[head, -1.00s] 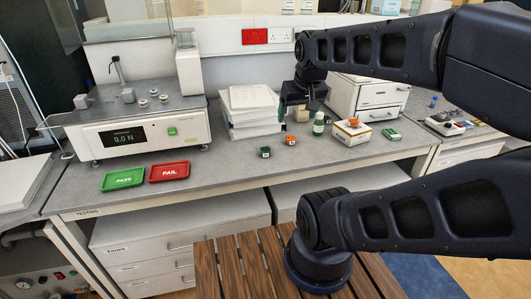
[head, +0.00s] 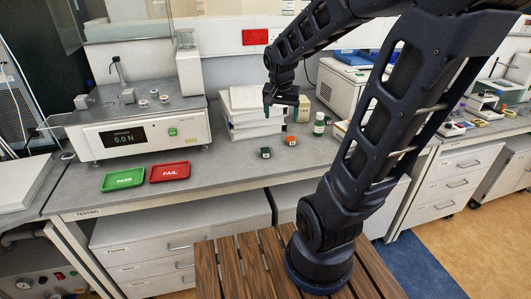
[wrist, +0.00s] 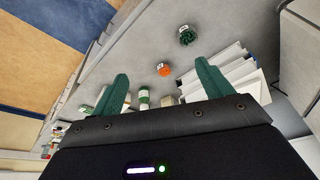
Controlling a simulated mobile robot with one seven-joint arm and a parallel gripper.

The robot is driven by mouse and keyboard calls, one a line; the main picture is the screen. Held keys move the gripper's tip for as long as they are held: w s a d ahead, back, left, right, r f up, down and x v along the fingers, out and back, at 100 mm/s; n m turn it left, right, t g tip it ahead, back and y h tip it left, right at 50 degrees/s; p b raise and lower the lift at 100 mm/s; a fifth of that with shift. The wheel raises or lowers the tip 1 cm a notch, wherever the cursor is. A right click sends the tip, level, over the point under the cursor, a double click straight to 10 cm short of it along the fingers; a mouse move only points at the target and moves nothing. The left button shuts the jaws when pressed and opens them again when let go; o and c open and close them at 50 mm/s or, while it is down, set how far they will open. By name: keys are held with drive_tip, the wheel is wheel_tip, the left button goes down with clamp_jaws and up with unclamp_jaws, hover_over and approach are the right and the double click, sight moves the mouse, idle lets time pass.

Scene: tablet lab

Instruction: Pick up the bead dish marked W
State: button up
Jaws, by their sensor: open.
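Each has a small pale label, too small to read, so I cannot tell which is marked W. My gripper (head: 281,110) is open and empty, above the bench in front of the paper stack, higher than both dishes. Its green fingers (wrist: 160,84) are wide apart in the wrist view.
A paper stack (head: 246,128) stands behind the dishes. A green-and-white bottle (head: 319,124) stands to their right. A green PASS tray (head: 123,180), a red FAIL tray (head: 170,172) and a tester (head: 140,134) are at left. The bench front before the dishes is clear.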

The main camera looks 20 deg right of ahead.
drive_tip(key=w+a+f+m+g+h, duration=0.1)
drive_tip(key=w+a+f+m, duration=0.35)
drive_tip(key=w+f, duration=0.75)
hover_over(265, 148)
drive_tip(key=s+a, duration=0.1)
drive_tip(key=s, duration=0.1)
drive_tip(key=shift+m, duration=0.45)
drive_tip(key=x, duration=0.3)
drive_tip(key=a+x, duration=0.1)
drive_tip(key=x, duration=0.1)
drive_tip(key=shift+s+f, duration=0.25)
drive_tip(key=shift+f, duration=0.3)
drive_tip(key=shift+w+x, duration=0.15)
drive_tip(key=shift+x, duration=1.25)
drive_tip(key=shift+w+x, duration=0.2)
drive_tip(key=shift+x, duration=1.15)
drive_tip(key=c, duration=1.1)
drive_tip(key=shift+r, duration=0.15)
